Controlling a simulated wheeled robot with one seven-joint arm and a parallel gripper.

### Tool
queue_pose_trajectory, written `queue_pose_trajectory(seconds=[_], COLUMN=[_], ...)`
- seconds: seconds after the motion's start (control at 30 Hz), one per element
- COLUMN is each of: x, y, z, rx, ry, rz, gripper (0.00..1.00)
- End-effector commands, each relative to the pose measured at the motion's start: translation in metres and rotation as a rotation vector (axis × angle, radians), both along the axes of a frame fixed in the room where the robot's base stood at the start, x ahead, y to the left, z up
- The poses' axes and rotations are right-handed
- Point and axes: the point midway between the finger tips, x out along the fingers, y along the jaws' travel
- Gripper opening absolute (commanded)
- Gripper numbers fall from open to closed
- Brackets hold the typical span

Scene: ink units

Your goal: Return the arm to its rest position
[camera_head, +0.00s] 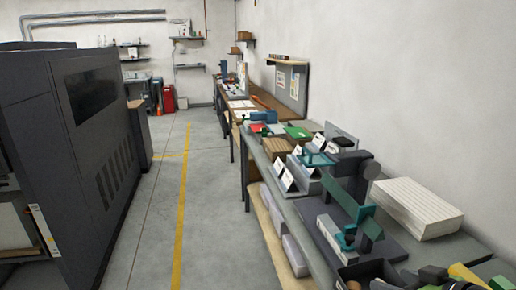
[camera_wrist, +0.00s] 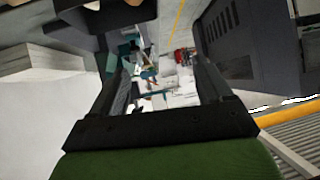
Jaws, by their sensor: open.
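My gripper (camera_wrist: 156,68) shows in the wrist view, its two dark fingers spread apart above a dark crossbar and a green part. Nothing is held between the fingers; distant items of the room show through the gap. In the head view I cannot make out my gripper or my arm for certain.
A long grey workbench (camera_head: 306,207) runs along the right wall. It carries a teal and dark device (camera_head: 347,200), a white stack (camera_head: 418,207) and boxes. A large dark machine (camera_head: 75,140) stands left. The floor aisle (camera_head: 160,200) between them is clear.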

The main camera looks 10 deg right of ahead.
Motion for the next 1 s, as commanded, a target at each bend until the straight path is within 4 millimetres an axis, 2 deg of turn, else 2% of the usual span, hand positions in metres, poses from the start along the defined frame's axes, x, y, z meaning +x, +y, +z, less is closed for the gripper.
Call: queue_pose_trajectory(seconds=[0.03, 0.13, 0.2, 0.3, 0.33, 0.4, 0.5, 0.6, 1.0], x=[0.011, 0.012, 0.001, -0.026, -0.036, -0.057, -0.081, -0.093, -0.095], y=[0.036, 0.095, 0.131, 0.172, 0.180, 0.192, 0.198, 0.197, 0.196], z=[0.015, 0.023, 0.031, 0.045, 0.049, 0.059, 0.069, 0.072, 0.070], rx=[-0.004, -0.011, -0.037, -0.084, -0.098, -0.120, -0.124, -0.118, -0.113], ry=[0.074, 0.236, 0.335, 0.439, 0.458, 0.484, 0.489, 0.485, 0.486], rz=[0.059, 0.107, 0.113, 0.079, 0.059, 0.006, -0.065, -0.109, -0.125], gripper=[0.78, 0.78, 0.78, 0.78, 0.78, 0.78, 0.78, 0.78, 0.78])
